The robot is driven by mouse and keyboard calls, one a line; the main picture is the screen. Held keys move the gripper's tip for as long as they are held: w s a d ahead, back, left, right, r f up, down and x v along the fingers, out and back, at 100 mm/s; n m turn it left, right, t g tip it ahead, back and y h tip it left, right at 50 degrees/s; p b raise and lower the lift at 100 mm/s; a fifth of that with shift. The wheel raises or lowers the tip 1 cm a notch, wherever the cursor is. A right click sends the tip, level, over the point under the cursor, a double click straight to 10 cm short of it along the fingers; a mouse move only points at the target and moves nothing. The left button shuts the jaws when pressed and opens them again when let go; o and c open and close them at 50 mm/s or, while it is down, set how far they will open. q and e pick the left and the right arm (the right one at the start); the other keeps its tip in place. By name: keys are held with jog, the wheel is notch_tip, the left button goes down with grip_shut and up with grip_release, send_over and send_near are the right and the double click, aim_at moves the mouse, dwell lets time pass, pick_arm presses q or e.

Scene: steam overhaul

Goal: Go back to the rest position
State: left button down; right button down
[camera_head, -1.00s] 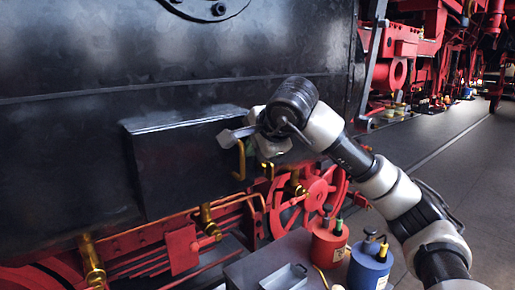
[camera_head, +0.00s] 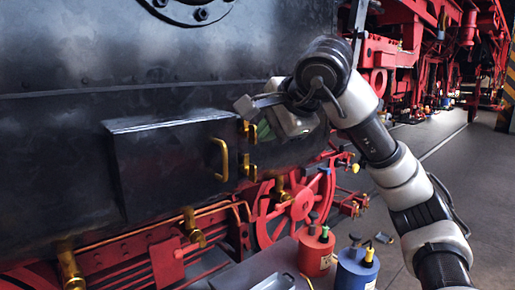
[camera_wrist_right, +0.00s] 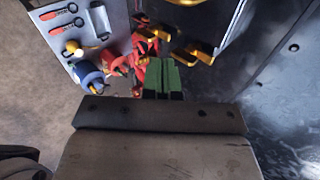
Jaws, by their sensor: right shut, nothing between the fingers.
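My right gripper (camera_head: 263,130) is beside the right end of a black box on the locomotive's side. The black box (camera_head: 160,165) looks shut. It has a brass handle (camera_head: 219,160) and brass fittings (camera_head: 248,168) at its right end. The gripper is empty and apart from the handle. In the right wrist view, the green fingertips (camera_wrist_right: 163,81) are together with nothing between them, and brass parts (camera_wrist_right: 193,52) show beyond them. My left gripper is in neither view.
A red can (camera_head: 315,250) and a blue can (camera_head: 356,270) stand at the grey cart (camera_head: 258,262), below my right arm. Red wheels and rods (camera_head: 300,205) run under the box. Open floor (camera_head: 480,190) lies to the right.

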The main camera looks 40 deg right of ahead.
jog(key=s+a+f+m+g+y, duration=0.1)
jog(key=s+a+f+g+y, duration=0.2)
jog(key=a+y, duration=0.85)
jog(key=a+f+g+y, duration=0.3)
jog(key=a+f+y, duration=0.45)
jog(key=a, duration=0.65)
jog(key=w+d+f+n+t+h, duration=0.2)
jog(key=d+f+n+t+h, duration=0.6)
jog(key=n, duration=0.8)
jog(key=w+d+f+n+t+h, duration=0.1)
jog(key=d+f+n+t+h, duration=0.3)
jog(key=f+n+t+h, duration=0.85)
jog(key=s+d+f+m+g, duration=0.2)
jog(key=s+f+g, duration=0.25)
jog(key=g, duration=0.45)
jog(key=s+a+f+m+g+y, duration=0.15)
jog(key=s+f+m+g, duration=0.45)
jog(key=s+f+g, duration=0.8)
jog(key=s+f+t, duration=0.1)
jog(key=s+f, duration=0.2)
jog(key=f, duration=1)
jog(key=s+f, duration=0.2)
jog(key=f, duration=1.2)
jog(key=s+d+f, duration=0.3)
jog(key=s+f, duration=1.3)
jog(key=f, duration=0.1)
jog(key=shift+s+f+n+g, duration=0.15)
jog(key=shift+s+n+g, duration=0.25)
jog(key=shift+n+g, duration=0.05)
